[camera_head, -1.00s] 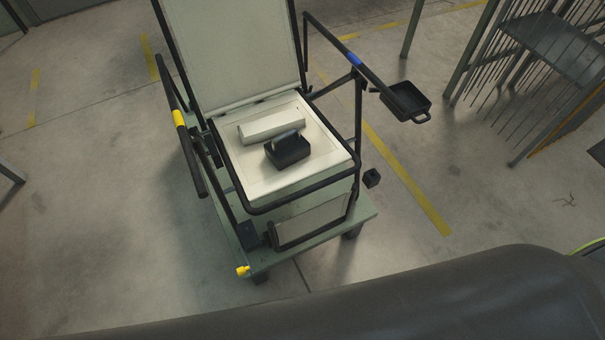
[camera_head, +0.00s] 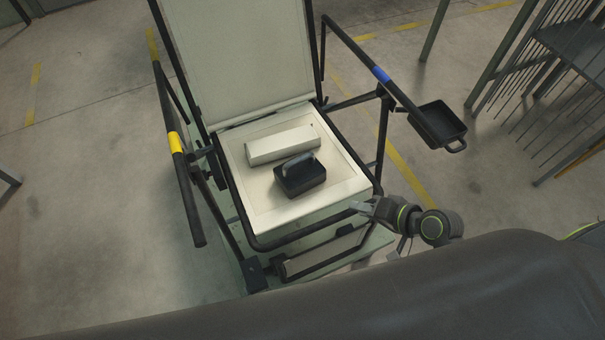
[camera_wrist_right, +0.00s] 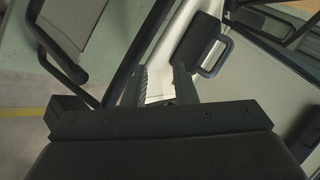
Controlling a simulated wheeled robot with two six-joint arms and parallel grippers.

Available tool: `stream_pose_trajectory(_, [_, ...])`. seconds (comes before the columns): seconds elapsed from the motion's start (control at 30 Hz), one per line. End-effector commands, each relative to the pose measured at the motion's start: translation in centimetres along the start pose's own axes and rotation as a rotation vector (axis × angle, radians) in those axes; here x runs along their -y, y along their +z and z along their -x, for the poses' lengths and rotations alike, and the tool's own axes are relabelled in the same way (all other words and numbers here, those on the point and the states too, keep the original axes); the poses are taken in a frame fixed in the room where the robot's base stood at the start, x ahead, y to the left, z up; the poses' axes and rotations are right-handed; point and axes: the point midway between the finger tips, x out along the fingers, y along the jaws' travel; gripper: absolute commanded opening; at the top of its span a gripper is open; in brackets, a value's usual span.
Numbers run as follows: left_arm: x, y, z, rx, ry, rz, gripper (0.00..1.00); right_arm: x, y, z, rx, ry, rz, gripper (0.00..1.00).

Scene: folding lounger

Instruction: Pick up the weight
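The weight (camera_head: 301,178) is a dark block with a grey handle on top. It stands on the pale seat (camera_head: 262,205) of the folding lounger, in front of a long whitish block (camera_head: 283,144). My right gripper (camera_head: 360,207) is at the front right edge of the seat, to the right of and nearer than the weight, apart from it. In the right wrist view the fingers (camera_wrist_right: 161,80) are apart with nothing between them. The weight (camera_wrist_right: 194,39) and its handle show there beyond the fingertips. My left gripper is not in view.
Armrests with a yellow band (camera_head: 175,143) and a blue band (camera_head: 381,75) flank the seat. A black tray (camera_head: 438,123) hangs off the right armrest. The black frame tube runs around the seat's front. A wire rack (camera_head: 560,70) stands at the far right.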

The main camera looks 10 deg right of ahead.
Motion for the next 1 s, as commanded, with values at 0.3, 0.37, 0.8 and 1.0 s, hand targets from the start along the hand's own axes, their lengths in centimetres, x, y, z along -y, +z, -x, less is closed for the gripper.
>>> stream_pose_trajectory(0.3, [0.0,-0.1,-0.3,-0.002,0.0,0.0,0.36,5.0,-3.5,0.1,-0.015,-0.312,-0.365,0.25])
stream_pose_trajectory(0.37, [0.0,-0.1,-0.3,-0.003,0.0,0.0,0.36,5.4,-3.9,0.2,-0.014,-0.339,-0.401,0.25])
stream_pose_trajectory(0.8, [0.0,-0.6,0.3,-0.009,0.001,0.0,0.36,8.3,-4.9,-5.8,-0.013,-0.373,-0.445,0.25])
stream_pose_trajectory(1.0, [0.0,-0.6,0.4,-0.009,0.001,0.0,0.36,9.6,-5.2,-9.4,-0.011,-0.37,-0.443,0.25])
